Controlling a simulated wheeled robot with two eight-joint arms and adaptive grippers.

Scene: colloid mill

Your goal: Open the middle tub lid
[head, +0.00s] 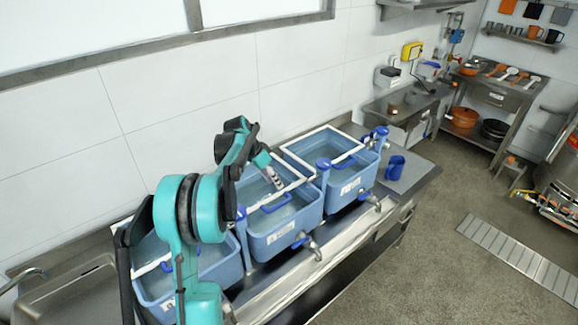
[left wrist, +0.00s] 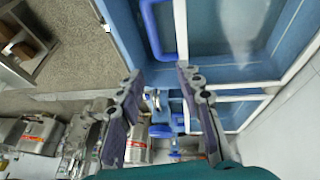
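Three blue tubs stand in a row on the steel counter in the head view. The middle tub (head: 272,240) has a clear, white-framed lid (head: 295,185) that appears to lie flat, with a blue handle (head: 276,204) at its front edge. My left gripper (head: 271,177) hangs over this lid, behind the handle; my arm hides part of the tub's left side. In the left wrist view, my left gripper (left wrist: 160,73) has its fingers apart with nothing held. A blue lid handle (left wrist: 151,28) lies beyond the fingertips. My right gripper is not in view.
The right tub (head: 348,180) and left tub (head: 155,285) flank the middle one closely. Metal taps (head: 311,246) stick out in front. A blue jug (head: 395,168) stands at the counter's right end. A steel sink (head: 75,290) is at left. The floor to the right is open.

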